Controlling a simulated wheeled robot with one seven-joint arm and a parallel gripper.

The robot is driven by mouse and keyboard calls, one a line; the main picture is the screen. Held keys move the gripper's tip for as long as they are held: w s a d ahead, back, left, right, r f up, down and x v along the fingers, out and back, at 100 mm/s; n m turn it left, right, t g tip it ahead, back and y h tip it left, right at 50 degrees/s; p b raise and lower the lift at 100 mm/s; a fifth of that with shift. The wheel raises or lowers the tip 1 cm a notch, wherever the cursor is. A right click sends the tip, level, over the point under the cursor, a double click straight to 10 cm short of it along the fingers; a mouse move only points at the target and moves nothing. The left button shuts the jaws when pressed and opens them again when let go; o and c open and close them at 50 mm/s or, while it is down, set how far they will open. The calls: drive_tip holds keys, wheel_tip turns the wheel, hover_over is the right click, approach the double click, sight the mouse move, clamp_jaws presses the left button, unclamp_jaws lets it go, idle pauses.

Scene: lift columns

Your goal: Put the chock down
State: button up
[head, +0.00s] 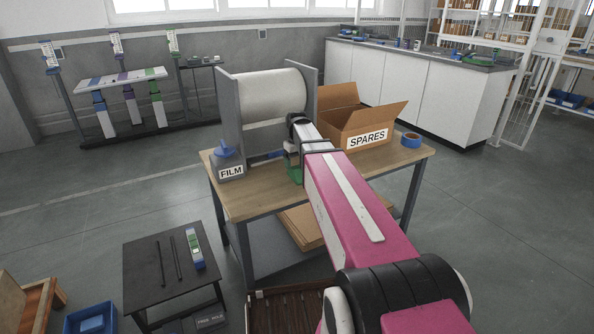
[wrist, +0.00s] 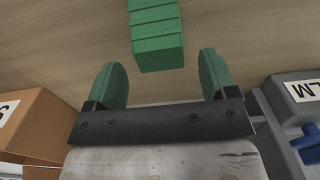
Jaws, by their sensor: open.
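The green chock (wrist: 156,36), a ribbed block, lies on the wooden tabletop in the wrist view, at the top centre. My gripper (wrist: 163,75) is open, with its two green-padded fingers spread wide. The chock shows beyond the fingertips, in line with the gap between them, and neither finger visibly touches it. In the head view, my gripper (head: 294,158) is at the far end of my pink arm, low over the workbench (head: 247,201). Green shows there, but I cannot separate chock from finger pads.
A grey FILM block (head: 230,168) with a blue top stands left of my gripper. A large pale roll (head: 268,95) in a grey stand is behind it. An open SPARES carton (head: 366,118) and blue tape (head: 411,140) are to the right. The bench's front left is clear.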

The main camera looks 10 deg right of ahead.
sight(297, 167)
wheel_tip(297, 167, up, 7)
drive_tip(key=shift+r, duration=0.1)
drive_tip(key=shift+o, duration=0.4)
drive_tip(key=shift+r, duration=0.1)
drive_tip(key=shift+w+a+f, duration=0.1)
drive_tip(key=shift+a+f, duration=0.15)
drive_tip(key=shift+f, duration=0.25)
drive_tip(key=shift+d+f, duration=0.15)
drive_tip(key=shift+f, duration=2.5)
drive_tip(key=shift+d+f, duration=0.1)
drive_tip(key=shift+f, duration=2.5)
drive_tip(key=c, duration=1.3)
drive_tip(key=shift+r, duration=0.15)
